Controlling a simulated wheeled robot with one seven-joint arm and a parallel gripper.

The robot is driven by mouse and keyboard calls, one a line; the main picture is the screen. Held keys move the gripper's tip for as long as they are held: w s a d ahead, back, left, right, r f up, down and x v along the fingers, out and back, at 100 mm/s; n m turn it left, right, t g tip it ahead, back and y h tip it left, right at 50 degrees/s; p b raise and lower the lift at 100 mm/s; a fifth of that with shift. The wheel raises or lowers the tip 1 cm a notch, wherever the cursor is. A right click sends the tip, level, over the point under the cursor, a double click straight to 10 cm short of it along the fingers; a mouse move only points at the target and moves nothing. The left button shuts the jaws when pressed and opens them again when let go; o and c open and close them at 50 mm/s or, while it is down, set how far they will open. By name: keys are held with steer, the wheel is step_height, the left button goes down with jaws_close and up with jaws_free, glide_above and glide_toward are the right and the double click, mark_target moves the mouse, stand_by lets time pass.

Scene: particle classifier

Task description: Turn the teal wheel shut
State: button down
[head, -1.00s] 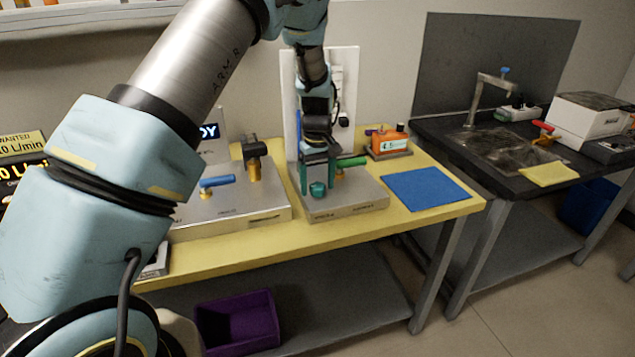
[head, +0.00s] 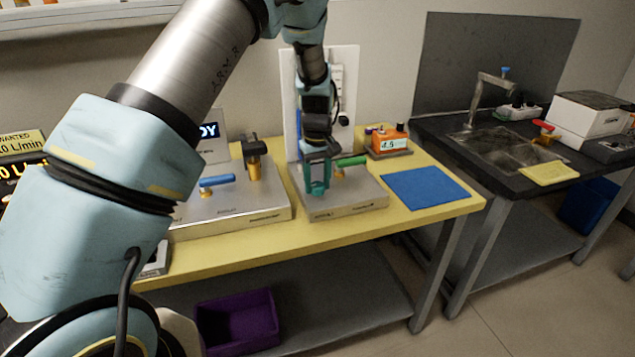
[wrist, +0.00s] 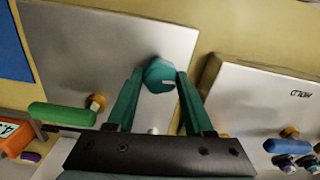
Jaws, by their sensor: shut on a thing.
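The teal wheel (wrist: 160,75) is a small knob on the face of a grey metal box (wrist: 115,45). In the wrist view it sits between the two teal fingertips of my gripper (head: 318,188). The fingers are closed against its sides. A pale mark shows on the wheel. In the head view my gripper reaches down over the right-hand metal box, and the fingers largely hide the wheel.
A green handle (head: 351,161) on a brass fitting stands just right of my gripper on the same box. A blue handle (head: 217,181) is on the left box. An orange meter (head: 388,143) stands behind right. A blue mat (head: 425,190) lies on the yellow bench.

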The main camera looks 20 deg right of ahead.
steer(key=shift+m, duration=0.3)
steer(key=m+b, duration=0.1)
steer(key=m, duration=0.3)
steer(key=shift+b, duration=0.3)
steer(key=m+b, duration=0.1)
steer(key=m, duration=0.3)
steer(key=shift+m, duration=0.3)
steer(key=m, duration=0.9)
steer(key=shift+c, duration=1.4)
jaws_free()
